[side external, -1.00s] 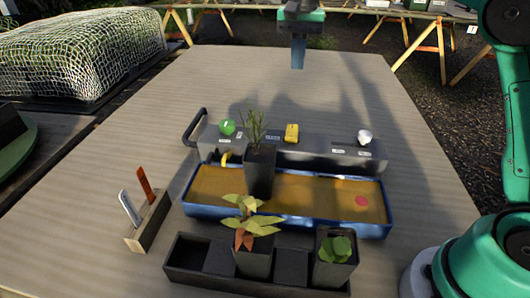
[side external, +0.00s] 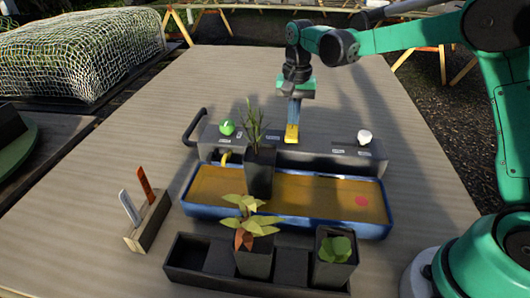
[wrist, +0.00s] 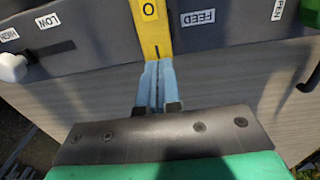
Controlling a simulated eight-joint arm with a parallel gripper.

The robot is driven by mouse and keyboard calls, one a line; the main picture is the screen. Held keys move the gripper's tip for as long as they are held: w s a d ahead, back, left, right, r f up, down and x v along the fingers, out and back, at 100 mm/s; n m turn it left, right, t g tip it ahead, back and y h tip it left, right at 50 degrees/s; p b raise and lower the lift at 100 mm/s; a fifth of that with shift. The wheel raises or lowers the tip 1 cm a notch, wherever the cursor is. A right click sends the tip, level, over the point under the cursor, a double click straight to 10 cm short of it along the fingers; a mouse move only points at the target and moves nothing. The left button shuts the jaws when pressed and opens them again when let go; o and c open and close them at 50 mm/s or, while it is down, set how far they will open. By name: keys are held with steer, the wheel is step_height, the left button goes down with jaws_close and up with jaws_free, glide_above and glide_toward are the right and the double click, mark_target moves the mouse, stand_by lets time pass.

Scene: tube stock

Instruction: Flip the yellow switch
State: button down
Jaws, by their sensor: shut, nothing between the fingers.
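The yellow switch (side external: 291,134) sits on top of the grey control box (side external: 330,159), between a green knob (side external: 227,128) and a white knob (side external: 364,137). It also shows in the wrist view as a yellow rocker (wrist: 154,28) marked "O" and "I", beside a "FEED" label. My gripper (side external: 293,122) is shut and empty, pointing down over the switch. In the wrist view the blue fingertips (wrist: 155,70) are together at the "I" end of the switch. They seem to meet its edge, but I cannot tell whether they press on it.
A blue-rimmed tray (side external: 300,212) with a dark potted plant (side external: 260,172) stands in front of the box. A black rack (side external: 205,266) with potted plants is nearer. A wooden block (side external: 148,222) with two upright tools stands left. The table behind the box is clear.

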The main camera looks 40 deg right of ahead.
steer(key=shift+f, duration=0.3)
steer(key=shift+r, duration=0.15)
steer(key=shift+r, duration=0.75)
step_height(320, 180, up, 14)
steer(key=w+d, duration=0.2)
steer(key=shift+f, duration=0.15)
stand_by(0.3)
